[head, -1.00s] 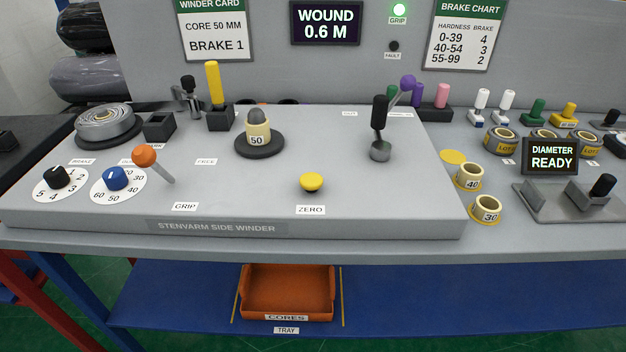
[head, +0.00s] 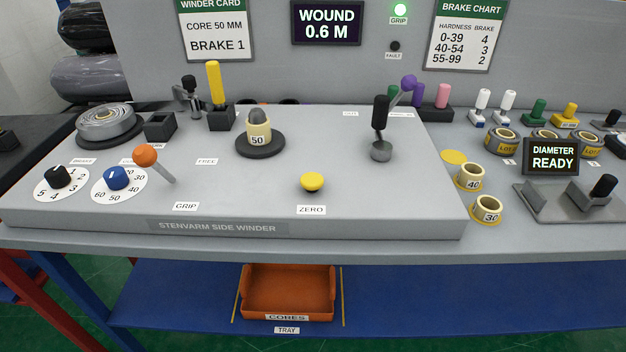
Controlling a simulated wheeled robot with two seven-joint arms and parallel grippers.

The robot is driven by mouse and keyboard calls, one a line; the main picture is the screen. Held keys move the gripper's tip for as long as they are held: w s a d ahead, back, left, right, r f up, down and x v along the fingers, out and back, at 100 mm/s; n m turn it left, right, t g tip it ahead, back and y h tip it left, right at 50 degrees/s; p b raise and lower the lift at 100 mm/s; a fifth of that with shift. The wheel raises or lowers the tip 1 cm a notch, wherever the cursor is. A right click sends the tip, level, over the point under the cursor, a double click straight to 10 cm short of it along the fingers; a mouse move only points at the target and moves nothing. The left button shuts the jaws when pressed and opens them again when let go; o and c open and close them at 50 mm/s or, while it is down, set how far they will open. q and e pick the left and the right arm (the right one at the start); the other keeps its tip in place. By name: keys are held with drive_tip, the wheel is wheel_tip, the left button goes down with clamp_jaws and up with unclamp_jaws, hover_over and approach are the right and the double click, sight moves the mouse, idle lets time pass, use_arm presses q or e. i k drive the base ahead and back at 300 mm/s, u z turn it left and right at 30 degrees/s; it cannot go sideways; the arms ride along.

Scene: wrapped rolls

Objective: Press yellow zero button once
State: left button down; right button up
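The yellow zero button (head: 312,181) is a round mushroom cap on the front part of the grey winder console. The ZERO label (head: 311,210) lies just in front of it. Nothing covers or touches the button. The wound display (head: 326,23) on the back panel reads 0.6 M. Neither of my grippers shows in the head view.
An orange-knobbed grip lever (head: 145,155) and a blue dial (head: 118,178) stand left of the button. A core marked 50 (head: 258,130) sits on a black disc behind it. A black-handled lever (head: 380,118) rises behind right. The console around the button is clear.

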sight(311, 182)
drive_tip(key=k, duration=0.5)
drive_tip(key=z, duration=2.05)
drive_tip(key=i, duration=1.55)
drive_tip(key=u, duration=2.65)
